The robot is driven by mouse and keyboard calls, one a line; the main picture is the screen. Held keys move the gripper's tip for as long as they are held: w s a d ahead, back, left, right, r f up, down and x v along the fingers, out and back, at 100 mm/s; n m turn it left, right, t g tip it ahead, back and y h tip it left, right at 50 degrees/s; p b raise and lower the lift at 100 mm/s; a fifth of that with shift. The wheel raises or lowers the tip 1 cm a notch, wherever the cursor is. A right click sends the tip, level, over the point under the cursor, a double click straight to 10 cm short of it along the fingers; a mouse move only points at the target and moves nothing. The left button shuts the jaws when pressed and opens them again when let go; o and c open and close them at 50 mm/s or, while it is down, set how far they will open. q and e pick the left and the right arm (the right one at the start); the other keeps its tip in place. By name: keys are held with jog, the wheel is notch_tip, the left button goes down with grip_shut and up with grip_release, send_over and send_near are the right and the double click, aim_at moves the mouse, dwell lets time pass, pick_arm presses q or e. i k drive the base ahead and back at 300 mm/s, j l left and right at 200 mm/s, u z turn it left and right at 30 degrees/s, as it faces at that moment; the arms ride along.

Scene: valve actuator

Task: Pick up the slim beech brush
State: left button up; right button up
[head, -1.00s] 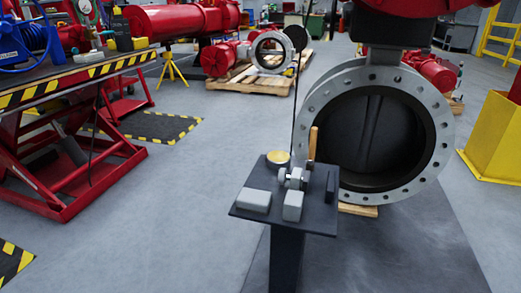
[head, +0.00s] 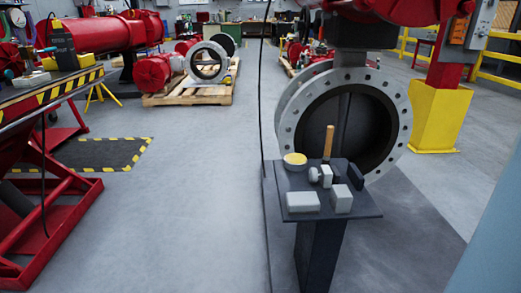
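A slim light-brown wooden piece (head: 328,142) stands upright at the back of the small dark pedestal table (head: 368,204). It looks like a handle, and its lower end is hidden behind a grey metal object (head: 321,176). I cannot tell from here whether it is the beech brush or the handle of that metal object. Neither of my grippers is in view.
The pedestal also holds a round yellow-topped tin (head: 295,160), two pale blocks (head: 302,202) (head: 341,198) and a dark block (head: 356,176). A large flanged valve (head: 404,112) stands behind it. Open floor (head: 200,215) lies left, with a red lift table (head: 75,185) beyond.

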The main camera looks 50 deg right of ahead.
aim_at(326, 161)
jog(key=i+j+z, duration=0.15)
jog(key=i, duration=0.25)
jog(key=i+j+z, duration=0.15)
jog(key=i+j, duration=0.2)
jog(key=i+z, duration=0.15)
jog(key=z, duration=0.25)
jog(key=i+z, duration=0.2)
jog(key=z, duration=0.2)
jog(key=i+z, duration=0.15)
jog(key=z, duration=0.25)
jog(key=i+j+z, duration=0.1)
jog(key=z, duration=0.3)
jog(key=i, duration=0.05)
